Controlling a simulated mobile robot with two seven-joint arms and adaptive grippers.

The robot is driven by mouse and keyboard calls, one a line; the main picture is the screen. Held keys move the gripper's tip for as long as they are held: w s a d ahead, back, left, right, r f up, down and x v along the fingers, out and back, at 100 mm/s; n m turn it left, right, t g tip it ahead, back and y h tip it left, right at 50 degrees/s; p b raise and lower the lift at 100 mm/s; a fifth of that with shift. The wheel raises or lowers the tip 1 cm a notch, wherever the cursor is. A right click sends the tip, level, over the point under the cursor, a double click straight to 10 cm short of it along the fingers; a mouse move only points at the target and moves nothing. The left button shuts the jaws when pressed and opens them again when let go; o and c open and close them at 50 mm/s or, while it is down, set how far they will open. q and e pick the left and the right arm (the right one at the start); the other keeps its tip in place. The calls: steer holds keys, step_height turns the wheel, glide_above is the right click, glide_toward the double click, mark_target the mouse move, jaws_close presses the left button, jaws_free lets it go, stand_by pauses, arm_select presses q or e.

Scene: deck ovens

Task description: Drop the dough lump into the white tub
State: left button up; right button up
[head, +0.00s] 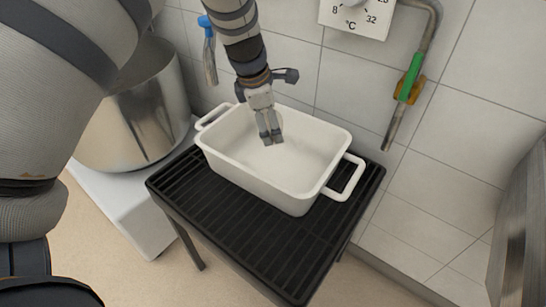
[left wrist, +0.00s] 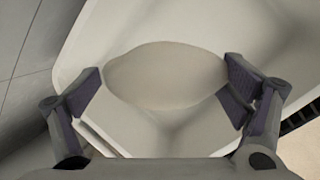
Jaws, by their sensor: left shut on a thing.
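The white tub (head: 245,182) is a rectangular dish with two loop handles, standing upright on a black slatted rack. My left gripper (head: 269,138) points down over the tub's opening. In the left wrist view the pale, oval dough lump (left wrist: 165,75) sits between the two fingers of my left gripper (left wrist: 165,90), which is shut on it. The tub's pale rim (left wrist: 72,50) and inside show around and beyond the lump. In the head view the lump blends with the tub's inside and is hard to make out. My right gripper is not in view.
The black rack (head: 210,205) has free room in front of the tub. A large steel pot (head: 125,125) stands on a white surface (head: 120,205) at left. A pipe with a green handle (head: 409,76) hangs on the tiled wall. A metal panel (head: 520,220) stands at right.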

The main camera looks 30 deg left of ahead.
arm_select(q)
steer(key=shift+f, duration=0.65)
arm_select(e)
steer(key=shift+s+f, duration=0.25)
arm_select(q)
steer(key=shift+r, duration=0.1)
steer(key=o, duration=1.2)
steer(key=v, duration=1.2)
steer(key=shift+s, duration=0.1)
